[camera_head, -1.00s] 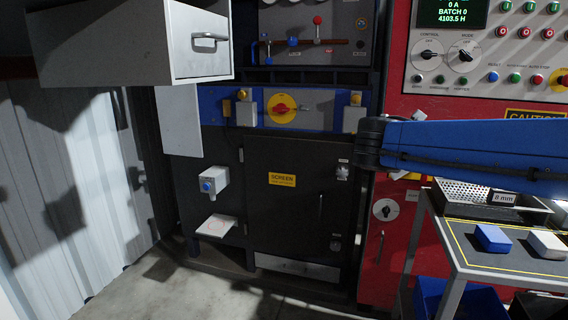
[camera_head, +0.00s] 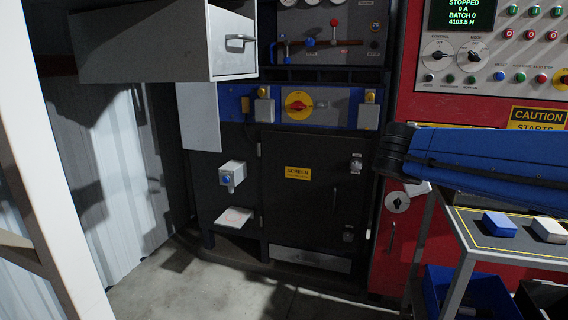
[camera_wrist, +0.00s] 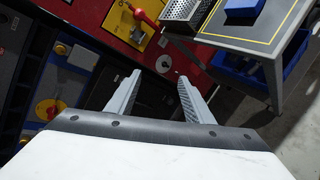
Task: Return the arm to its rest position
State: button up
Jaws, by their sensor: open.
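My gripper (camera_wrist: 154,92) shows in the wrist view with its two grey fingers spread apart and nothing between them. Beyond the fingers are the red and black machine fronts, out of contact with them. In the head view my blue arm reaches in from the right edge, across the front of the red cabinet (camera_head: 385,262) and above the trolley. The gripper itself does not show in the head view.
The black SCREEN door (camera_head: 300,215) is shut. Floor (camera_head: 190,290) in front is clear.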

jog(key=s+a+f+m+g+y, duration=0.1)
jog(key=s+f+m+g+y, duration=0.2)
jog(key=s+f+m, duration=0.5)
jog(key=s+a+f+m+g+y, duration=0.2)
jog(key=s+f+m, duration=0.7)
jog(key=s, duration=1)
notch_tip(320, 180, down, 5)
jog(key=shift+r+m+g+y, duration=0.15)
jog(key=shift+m+g+y, duration=0.25)
jog(key=shift+y, duration=0.6)
